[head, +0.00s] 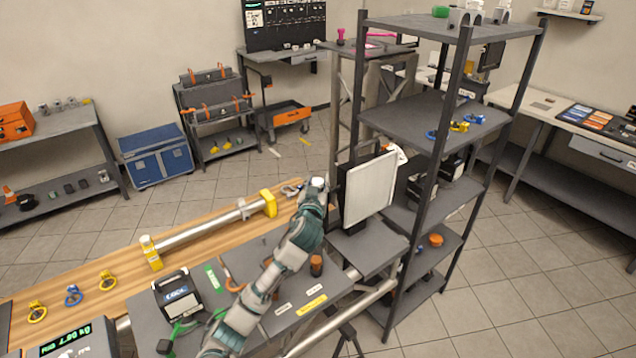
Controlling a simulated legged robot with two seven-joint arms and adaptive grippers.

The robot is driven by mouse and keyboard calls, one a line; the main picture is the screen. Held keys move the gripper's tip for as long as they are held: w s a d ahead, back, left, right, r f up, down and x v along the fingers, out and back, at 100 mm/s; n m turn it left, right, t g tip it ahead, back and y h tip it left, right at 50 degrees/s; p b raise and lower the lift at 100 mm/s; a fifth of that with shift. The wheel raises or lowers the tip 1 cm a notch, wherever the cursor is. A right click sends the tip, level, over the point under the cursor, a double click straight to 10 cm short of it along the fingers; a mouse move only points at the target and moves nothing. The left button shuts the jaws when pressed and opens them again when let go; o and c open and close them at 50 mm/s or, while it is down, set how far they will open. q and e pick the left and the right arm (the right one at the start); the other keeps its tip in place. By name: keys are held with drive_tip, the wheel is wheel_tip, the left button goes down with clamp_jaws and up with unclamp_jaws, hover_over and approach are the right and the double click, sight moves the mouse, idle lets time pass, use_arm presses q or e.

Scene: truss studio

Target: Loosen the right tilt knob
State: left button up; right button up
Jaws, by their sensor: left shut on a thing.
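A light panel (370,188) with a white face and a dark frame stands upright on a grey stand top (368,252). My left arm reaches up from the bottom of the head view. Its gripper (318,187) is at the panel's left edge in the picture, shut on what appears to be the right tilt knob. The knob is hidden by the gripper, so its turn cannot be seen. My right gripper is not in view.
A tall grey shelf rack (427,130) stands close behind and right of the panel. A wooden bench (115,262) with a silver tube (205,228) and a grey table with a black battery box (178,295) lie to the left. Tiled floor (520,290) is free at right.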

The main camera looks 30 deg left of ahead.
use_arm(q)
drive_tip(key=shift+f, duration=0.3)
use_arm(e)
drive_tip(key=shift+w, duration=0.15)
use_arm(q)
drive_tip(key=o, duration=1.2)
drive_tip(key=shift+w, duration=0.1)
drive_tip(key=shift+c, duration=0.2)
drive_tip(key=shift+a, duration=0.1)
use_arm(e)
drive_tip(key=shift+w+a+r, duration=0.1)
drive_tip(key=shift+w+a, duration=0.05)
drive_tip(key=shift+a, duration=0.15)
use_arm(q)
drive_tip(key=shift+r, duration=0.15)
drive_tip(key=v, duration=0.7)
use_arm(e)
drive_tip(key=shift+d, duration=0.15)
use_arm(q)
drive_tip(key=shift+s+f, duration=0.2)
drive_tip(key=shift+f, duration=0.05)
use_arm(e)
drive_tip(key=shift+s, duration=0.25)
